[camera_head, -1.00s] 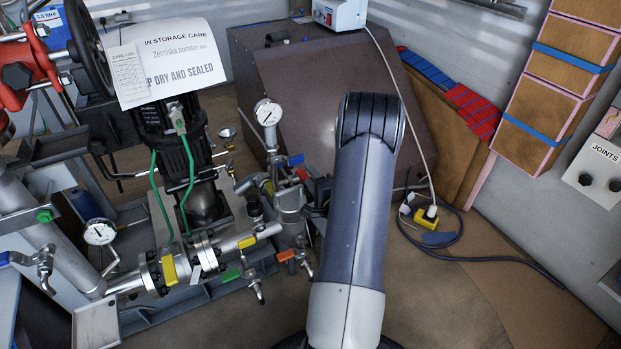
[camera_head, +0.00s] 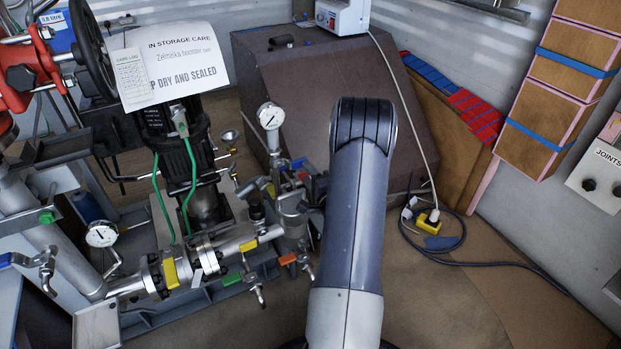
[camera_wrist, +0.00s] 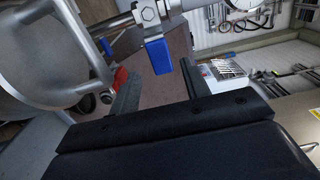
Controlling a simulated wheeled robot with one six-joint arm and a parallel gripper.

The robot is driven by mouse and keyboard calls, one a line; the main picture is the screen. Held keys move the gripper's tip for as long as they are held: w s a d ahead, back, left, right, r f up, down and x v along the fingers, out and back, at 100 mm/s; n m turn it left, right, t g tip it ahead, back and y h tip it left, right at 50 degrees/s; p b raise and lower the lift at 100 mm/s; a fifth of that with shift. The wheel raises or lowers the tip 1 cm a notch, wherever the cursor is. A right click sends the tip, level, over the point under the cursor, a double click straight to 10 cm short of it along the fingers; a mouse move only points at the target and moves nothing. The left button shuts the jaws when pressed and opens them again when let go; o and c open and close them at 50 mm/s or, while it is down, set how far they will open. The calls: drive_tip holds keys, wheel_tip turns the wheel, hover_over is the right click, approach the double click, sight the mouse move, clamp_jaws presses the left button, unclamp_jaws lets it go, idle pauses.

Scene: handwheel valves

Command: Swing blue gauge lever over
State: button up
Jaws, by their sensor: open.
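The blue gauge lever (camera_wrist: 159,57) hangs from a metal valve fitting at the top of the wrist view, below part of a white gauge dial (camera_wrist: 241,3). My gripper (camera_wrist: 157,72) is open, with one dark finger to each side of the lever in the picture. I cannot tell whether either finger touches it. In the head view the gauge (camera_head: 270,116) stands upright on the pipework, with the small blue lever (camera_head: 298,162) below and right of it. My gripper there is mostly hidden by my arm and the fittings.
A red handle (camera_wrist: 120,79) lies close to the left finger in the wrist view. Yellow (camera_head: 170,271), green (camera_head: 231,279) and orange (camera_head: 287,259) levers sit on the lower pipework. A brown cabinet (camera_head: 300,75) stands behind.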

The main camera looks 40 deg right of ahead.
sight(300, 165)
drive_tip(key=shift+x, duration=2.15)
drive_tip(key=shift+w, duration=0.2)
drive_tip(key=shift+c, duration=0.6)
drive_tip(key=c, duration=0.7)
drive_tip(key=shift+o, duration=0.2)
drive_tip(key=shift+b, duration=0.3)
